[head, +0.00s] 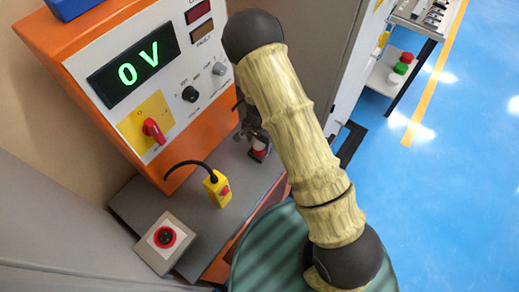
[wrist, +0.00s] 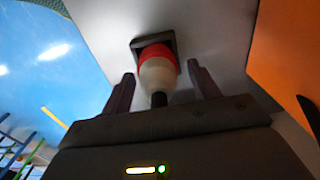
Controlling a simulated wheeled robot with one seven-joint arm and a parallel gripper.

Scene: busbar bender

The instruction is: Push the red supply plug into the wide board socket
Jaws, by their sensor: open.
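The red supply plug (wrist: 158,62) has a red collar, a cream body and a dark tail that points toward my gripper. Its red end meets a square dark socket frame (wrist: 139,44) on a pale grey surface. I cannot tell how deep it sits, or whether this frame is the wide board socket. My gripper (wrist: 163,82) is open, with one finger on each side of the plug and gaps visible. In the head view the plug (head: 260,153) shows small and partly hidden on the grey ledge, below my gripper (head: 254,138).
An orange cabinet (head: 190,160) with a display reading 0 V (head: 137,66) stands at left. Blue floor (head: 450,190) lies open at right.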

